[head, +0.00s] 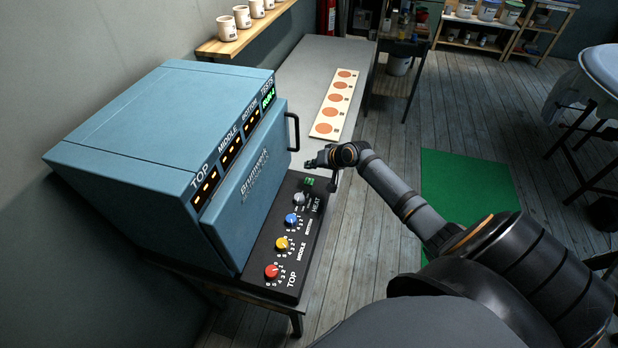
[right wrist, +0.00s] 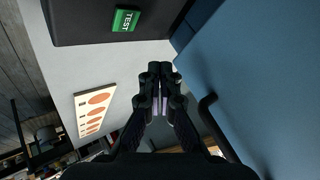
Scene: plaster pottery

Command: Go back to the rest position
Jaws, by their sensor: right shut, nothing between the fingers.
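My right gripper (head: 313,164) is shut and empty. In the head view it hovers over the far end of the black control panel (head: 262,262), close to the green TEST button (head: 309,182). In the right wrist view its closed fingertips (right wrist: 160,72) point toward the grey table top, with the green TEST button (right wrist: 124,20) above them and to the left. The blue kiln (head: 150,140) has its door (head: 250,185) shut, and the dark door handle (head: 293,132) is just behind the gripper. My left gripper is not in view.
A cream board with orange discs (head: 336,104) lies on the grey table (head: 318,65). Red, yellow, blue and grey knobs line the panel. A green mat (head: 466,190) lies on the clear wooden floor to the right.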

